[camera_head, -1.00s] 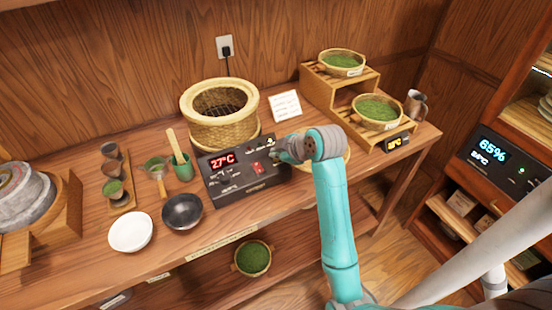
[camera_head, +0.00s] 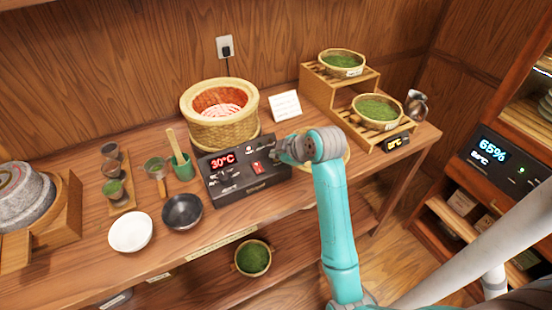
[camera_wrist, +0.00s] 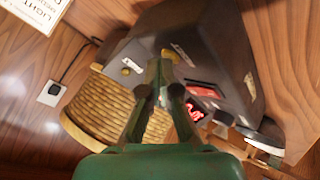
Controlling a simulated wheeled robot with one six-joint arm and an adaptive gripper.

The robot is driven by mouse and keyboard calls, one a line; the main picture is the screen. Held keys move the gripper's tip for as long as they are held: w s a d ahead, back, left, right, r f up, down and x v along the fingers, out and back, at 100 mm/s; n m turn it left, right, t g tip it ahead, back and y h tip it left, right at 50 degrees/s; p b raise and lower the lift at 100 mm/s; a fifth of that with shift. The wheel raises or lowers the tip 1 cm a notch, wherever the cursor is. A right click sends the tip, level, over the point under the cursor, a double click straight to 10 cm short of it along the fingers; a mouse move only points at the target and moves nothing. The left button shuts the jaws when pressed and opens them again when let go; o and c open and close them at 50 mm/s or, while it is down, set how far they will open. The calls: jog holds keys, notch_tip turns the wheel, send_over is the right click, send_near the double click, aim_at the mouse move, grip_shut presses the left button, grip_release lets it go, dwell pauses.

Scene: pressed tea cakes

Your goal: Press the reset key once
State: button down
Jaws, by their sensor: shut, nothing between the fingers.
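The dark control box (camera_head: 245,190) on the bench has a red 30°C display (camera_head: 222,160) and a red rocker switch (camera_head: 257,168). My gripper (camera_head: 281,152) is at the box's upper right end, its fingers shut and empty. The panel labels are too small to read, so I cannot tell which part is the reset key. Whether the fingertips touch the panel is unclear.
A woven basket heater (camera_head: 222,130) with a glowing red inside stands behind the box. A black bowl (camera_head: 182,211) and white bowl (camera_head: 130,232) lie to the left. A stepped wooden stand (camera_head: 315,82) holds green-filled baskets at right. A white card (camera_head: 285,106) stands behind.

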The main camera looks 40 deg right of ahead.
aim_at(277, 161)
jog(key=shift+r, duration=0.7)
jog(key=shift+r, duration=2.5)
